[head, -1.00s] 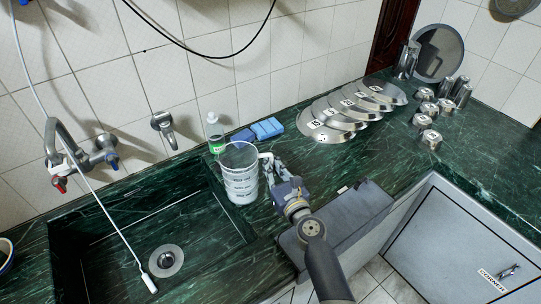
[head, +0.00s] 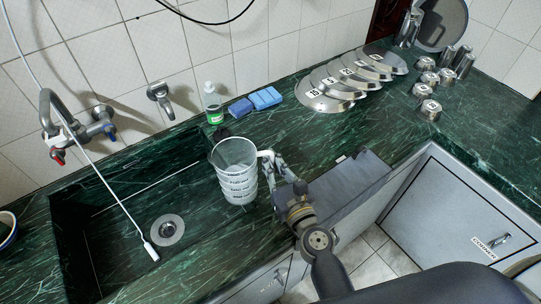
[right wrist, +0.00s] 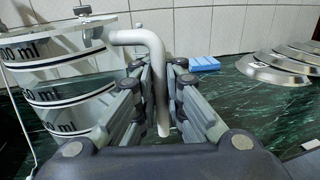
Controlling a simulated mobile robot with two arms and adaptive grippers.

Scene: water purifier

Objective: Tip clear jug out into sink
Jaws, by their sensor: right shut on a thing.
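The clear jug (head: 238,178) has dark measuring marks and a white handle (right wrist: 157,75). In the head view it is at the right side of the dark green sink (head: 130,215), tilted slightly to the left. My right gripper (head: 272,172) is shut on the handle from the right; its fingers (right wrist: 160,95) flank the handle in the right wrist view. I cannot tell whether the jug holds any liquid. The sink has a round metal drain (head: 167,230). My left gripper is not in view.
A bottle with a green label (head: 214,105) and blue sponges (head: 256,101) stand behind the jug by the wall. Metal lids (head: 350,80) lie to the right. A faucet (head: 75,128) with a thin white hose reaches over the sink's left part.

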